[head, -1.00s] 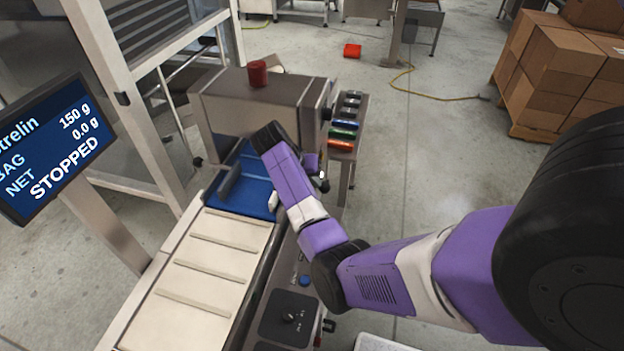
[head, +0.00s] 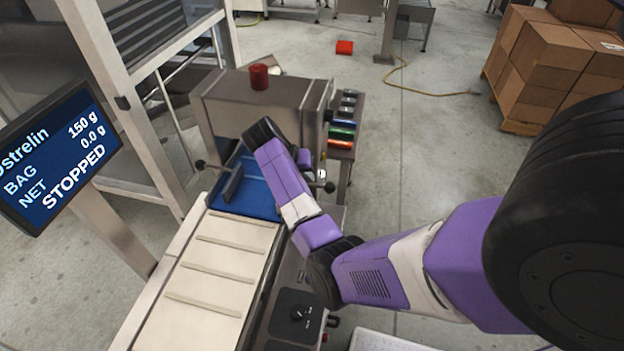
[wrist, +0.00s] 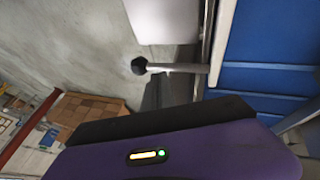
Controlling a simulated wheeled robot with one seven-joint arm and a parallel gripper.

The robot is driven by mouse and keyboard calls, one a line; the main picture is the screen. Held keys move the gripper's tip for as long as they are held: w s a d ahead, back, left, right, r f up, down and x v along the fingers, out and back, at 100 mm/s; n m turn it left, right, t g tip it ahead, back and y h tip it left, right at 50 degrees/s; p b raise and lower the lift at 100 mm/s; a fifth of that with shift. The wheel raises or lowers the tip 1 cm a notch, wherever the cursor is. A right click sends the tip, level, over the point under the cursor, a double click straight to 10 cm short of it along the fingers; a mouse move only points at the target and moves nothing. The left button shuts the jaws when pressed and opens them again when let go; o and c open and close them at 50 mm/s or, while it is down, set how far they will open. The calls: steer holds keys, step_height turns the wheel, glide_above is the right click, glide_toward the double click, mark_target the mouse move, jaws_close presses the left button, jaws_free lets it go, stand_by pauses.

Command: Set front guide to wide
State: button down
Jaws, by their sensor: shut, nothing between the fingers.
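The blue infeed belt (head: 262,194) runs into the steel housing. A dark guide rail (head: 233,183) stands along its left side, with a black knob (head: 200,164) beyond it. Another knob on a rod (head: 329,187) sticks out at the right side, beside my wrist; I take it to belong to the front guide, whose rail is hidden by my arm. The wrist view shows a black knob on a metal rod (wrist: 140,65) beside the blue belt (wrist: 265,85). My gripper (wrist: 170,92) is shut and empty, close below that rod in the picture; contact cannot be told.
A screen (head: 55,150) at the left reads STOPPED. A cream flighted conveyor (head: 215,265) and a control panel with a dial (head: 297,315) lie nearer me.

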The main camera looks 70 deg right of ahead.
steer(key=b+v, duration=0.1)
steer(key=v, duration=0.7)
steer(key=shift+r, duration=0.4)
steer(key=shift+a, duration=0.15)
